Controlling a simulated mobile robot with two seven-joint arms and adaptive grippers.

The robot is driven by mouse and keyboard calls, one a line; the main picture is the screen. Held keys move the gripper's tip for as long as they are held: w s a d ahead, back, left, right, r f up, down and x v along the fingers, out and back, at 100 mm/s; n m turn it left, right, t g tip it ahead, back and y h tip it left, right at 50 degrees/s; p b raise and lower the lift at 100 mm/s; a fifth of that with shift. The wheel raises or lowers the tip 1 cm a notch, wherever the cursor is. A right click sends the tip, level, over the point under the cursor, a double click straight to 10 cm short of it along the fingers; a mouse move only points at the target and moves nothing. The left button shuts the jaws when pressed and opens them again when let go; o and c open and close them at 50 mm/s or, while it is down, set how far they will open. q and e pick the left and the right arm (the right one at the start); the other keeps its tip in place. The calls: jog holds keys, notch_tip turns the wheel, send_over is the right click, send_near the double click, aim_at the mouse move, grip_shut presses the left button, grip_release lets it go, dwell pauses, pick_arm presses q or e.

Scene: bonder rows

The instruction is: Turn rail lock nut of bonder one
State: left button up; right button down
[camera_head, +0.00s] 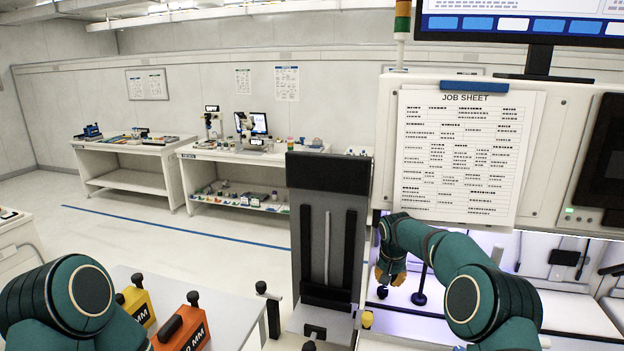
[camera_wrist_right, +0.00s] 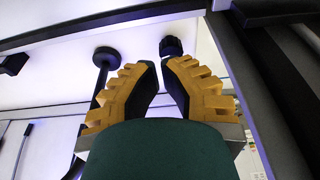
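My right gripper (camera_wrist_right: 160,64) has yellow ribbed fingers with dark inner pads. They stand apart with an empty gap between them. A small dark round knob (camera_wrist_right: 171,46), possibly the rail lock nut, shows just beyond the fingertips, nearer the right finger. No grip on it shows, and contact cannot be told. In the head view my right gripper (camera_head: 390,274) reaches down inside the lit machine bay, and a dark knob (camera_head: 382,292) shows just below it. My left arm enters at the lower left, but its gripper is out of view.
A black round-topped post (camera_head: 419,298) stands right of the gripper; a similar post (camera_wrist_right: 106,56) is left of the fingers. A dark beam (camera_wrist_right: 268,75) runs close on the right. A tall grey slotted unit (camera_head: 328,235) borders the bay. Orange (camera_head: 182,330) and yellow (camera_head: 138,303) blocks sit lower left.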

aim_at(381, 295)
jog(key=shift+w+f, duration=0.1)
jog(key=shift+f, duration=0.65)
pick_arm(q)
jog(key=shift+w+f+b, duration=0.1)
jog(key=shift+f+b, duration=1.45)
jog(key=shift+b, duration=0.05)
pick_arm(e)
jog(key=shift+s+x, duration=0.2)
jog(key=shift+x, duration=0.65)
jog(key=shift+s+x, duration=0.2)
jog(key=shift+x, duration=0.7)
jog(key=shift+s+x, duration=0.2)
jog(key=shift+x, duration=0.65)
jog(key=shift+a+f, duration=0.15)
pick_arm(q)
jog(key=shift+r, duration=0.1)
jog(key=shift+f, duration=0.2)
pick_arm(e)
jog(key=shift+w+a, duration=0.1)
jog(key=shift+a, duration=0.3)
jog(key=shift+w+a, duration=0.15)
jog(key=shift+a, duration=0.2)
pick_arm(q)
jog(key=shift+w, duration=0.1)
pick_arm(e)
jog(key=shift+a, duration=0.1)
